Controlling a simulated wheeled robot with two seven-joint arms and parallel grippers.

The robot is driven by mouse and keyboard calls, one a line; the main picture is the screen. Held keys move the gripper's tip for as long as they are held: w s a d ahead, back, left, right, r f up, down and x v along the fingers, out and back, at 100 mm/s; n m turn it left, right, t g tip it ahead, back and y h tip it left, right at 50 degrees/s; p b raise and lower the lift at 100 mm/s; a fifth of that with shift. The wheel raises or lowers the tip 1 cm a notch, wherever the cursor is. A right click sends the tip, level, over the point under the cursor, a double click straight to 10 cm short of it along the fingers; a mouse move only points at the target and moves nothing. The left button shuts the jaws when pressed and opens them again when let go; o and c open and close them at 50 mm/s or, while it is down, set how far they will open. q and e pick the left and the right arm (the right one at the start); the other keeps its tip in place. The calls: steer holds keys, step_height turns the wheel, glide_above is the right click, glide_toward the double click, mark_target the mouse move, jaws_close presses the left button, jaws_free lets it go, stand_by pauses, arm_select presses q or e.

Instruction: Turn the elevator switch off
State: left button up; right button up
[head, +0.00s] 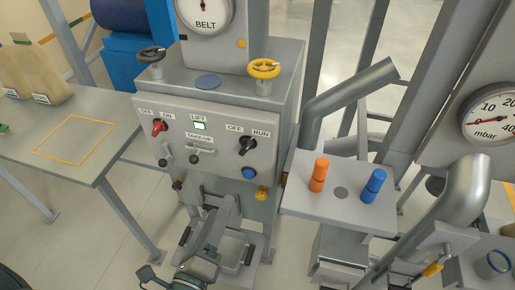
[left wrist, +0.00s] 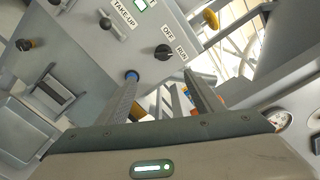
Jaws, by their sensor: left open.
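The sloped grey control panel (head: 222,159) carries two rotary switches. A red knob (head: 158,128) sits under OFF and ON labels at left, beside a lit green lamp (head: 200,126) marked LIFT. A black knob (head: 247,146) sits under OFF and RUN labels at right; it also shows in the left wrist view (left wrist: 163,52) and seems turned toward RUN. I see no label reading elevator. My left gripper (head: 224,207) is open and empty below the panel, apart from both knobs. In the left wrist view its fingers (left wrist: 163,97) point up toward the panel. My right gripper is out of view.
A TAKE-UP lever (head: 201,152) is between the knobs, and a blue button (head: 248,173) is at the lower right. Black (head: 151,54) and yellow (head: 264,69) handwheels stand above. A shelf (head: 320,205) with orange and blue pegs is at right, a table (head: 112,128) at left.

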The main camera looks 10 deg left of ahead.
arm_select(q)
steer(key=shift+s+r, duration=0.1)
steer(key=shift+r, duration=0.4)
steer(key=p, duration=0.6)
glide_toward(244, 151)
steer(key=w, duration=0.8)
steer(key=shift+f, duration=0.1)
steer(key=shift+s, duration=0.1)
steer(key=c, duration=1)
